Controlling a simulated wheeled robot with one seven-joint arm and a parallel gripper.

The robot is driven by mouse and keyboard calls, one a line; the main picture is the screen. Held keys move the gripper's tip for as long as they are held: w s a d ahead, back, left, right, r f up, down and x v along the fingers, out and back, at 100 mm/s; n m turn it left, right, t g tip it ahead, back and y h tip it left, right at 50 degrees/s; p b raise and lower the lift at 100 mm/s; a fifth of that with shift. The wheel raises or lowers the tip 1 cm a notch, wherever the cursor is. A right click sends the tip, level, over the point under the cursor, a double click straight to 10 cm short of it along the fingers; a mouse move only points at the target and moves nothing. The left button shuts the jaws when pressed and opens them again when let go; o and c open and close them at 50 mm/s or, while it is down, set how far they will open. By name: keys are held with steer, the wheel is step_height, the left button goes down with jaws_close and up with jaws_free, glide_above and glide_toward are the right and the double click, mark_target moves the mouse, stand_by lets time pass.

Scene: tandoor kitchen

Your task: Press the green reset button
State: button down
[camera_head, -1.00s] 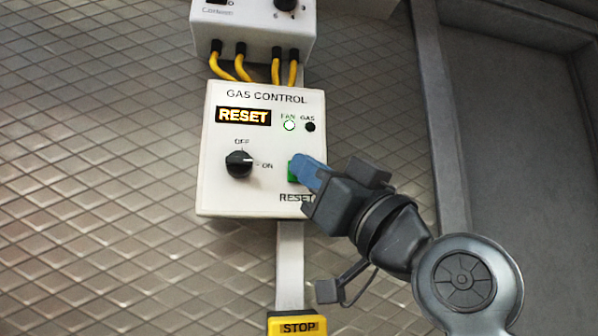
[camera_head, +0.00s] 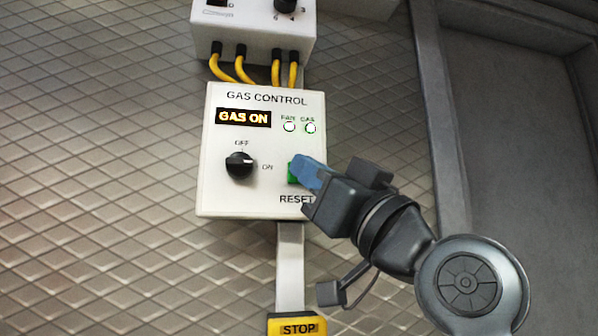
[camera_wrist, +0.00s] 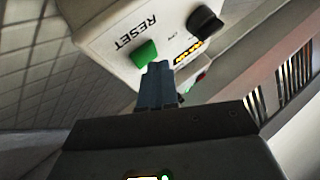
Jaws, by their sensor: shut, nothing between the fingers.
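The white gas control box (camera_head: 222,190) is on the tiled wall. Its display (camera_head: 243,118) reads GAS ON, and the FAN and GAS lamps (camera_head: 310,128) are both lit. The green reset button (camera_head: 292,173) is at its lower right, partly hidden behind my fingertips in the head view. The button also shows in the wrist view (camera_wrist: 145,53), just left of the fingertips. My gripper (camera_head: 305,170) is shut and empty, its blue fingertips at the button. I cannot tell whether they touch it. The black knob (camera_head: 240,165) points to ON.
A white unit (camera_head: 255,35) with yellow cables (camera_head: 222,68) is above the box. A yellow STOP box (camera_head: 297,325) is below, joined by a grey conduit (camera_head: 290,265). A grey recessed frame (camera_head: 440,130) stands on the right.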

steer(key=shift+s+d, duration=0.1)
steer(key=shift+s, duration=0.3)
steer(key=shift+s, duration=0.1)
steer(key=shift+s+d+p, duration=0.15)
steer(key=shift+s+d, duration=0.1)
steer(key=shift+s, duration=0.5)
steer(key=shift+s+d+p, duration=0.15)
steer(key=shift+s+d, duration=0.05)
steer(key=shift+s, duration=0.6)
steer(key=shift+s+d+p, duration=0.15)
steer(key=shift+s+d, duration=0.1)
steer(key=shift+s, duration=0.5)
